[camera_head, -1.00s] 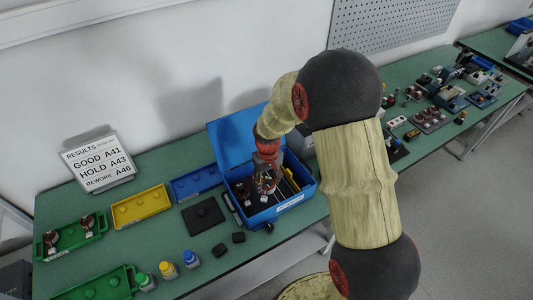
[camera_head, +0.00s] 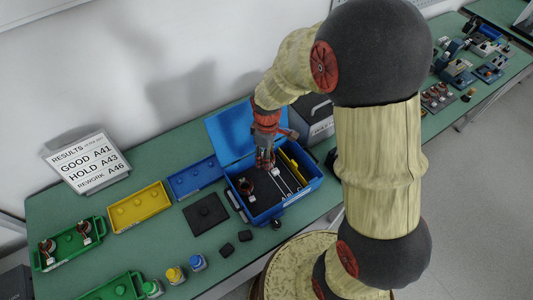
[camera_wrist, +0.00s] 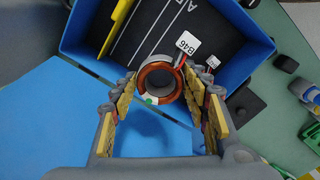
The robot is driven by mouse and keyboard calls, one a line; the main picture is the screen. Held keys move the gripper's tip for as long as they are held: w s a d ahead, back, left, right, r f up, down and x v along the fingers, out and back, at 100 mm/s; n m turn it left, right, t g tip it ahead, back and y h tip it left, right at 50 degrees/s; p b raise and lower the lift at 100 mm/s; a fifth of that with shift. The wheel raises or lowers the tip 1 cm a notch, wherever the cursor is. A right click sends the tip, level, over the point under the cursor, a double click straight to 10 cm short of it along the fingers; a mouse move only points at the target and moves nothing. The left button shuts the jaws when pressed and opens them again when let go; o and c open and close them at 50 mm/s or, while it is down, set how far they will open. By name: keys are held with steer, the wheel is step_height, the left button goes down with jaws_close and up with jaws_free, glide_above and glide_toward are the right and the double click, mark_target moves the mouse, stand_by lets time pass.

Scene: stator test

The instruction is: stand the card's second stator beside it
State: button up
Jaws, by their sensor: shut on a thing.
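My gripper (camera_wrist: 160,110) is shut on a copper-wound stator (camera_wrist: 160,80), a ring with a green dot and a reddish lead. A white B46 tag (camera_wrist: 187,42) shows close beside it. In the head view my gripper (camera_head: 265,160) is over the blue box (camera_head: 293,207), with the held stator mostly hidden. Another stator (camera_head: 246,187) sits in the box's left part. Two more stators (camera_head: 48,247) (camera_head: 84,230) stand in the back green tray (camera_head: 67,250). The results card (camera_head: 85,162) reads GOOD A41, HOLD A43, REWORK A46.
A yellow tray (camera_head: 140,208) and a blue tray (camera_head: 193,178) look empty. A black plate (camera_head: 206,213) lies beside the box. Small bottles (camera_head: 175,275) and a front green tray (camera_head: 115,290) are near the front edge. The box's raised blue lid (camera_head: 230,135) stands behind my gripper.

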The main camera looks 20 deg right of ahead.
steer(key=shift+f+b, duration=3.25)
steer(key=shift+f, duration=1.75)
steer(key=shift+f, duration=0.5)
steer(key=o, duration=1.5)
steer(key=shift+o, duration=0.2)
steer(key=shift+s, duration=0.1)
step_height(320, 180, up, 12)
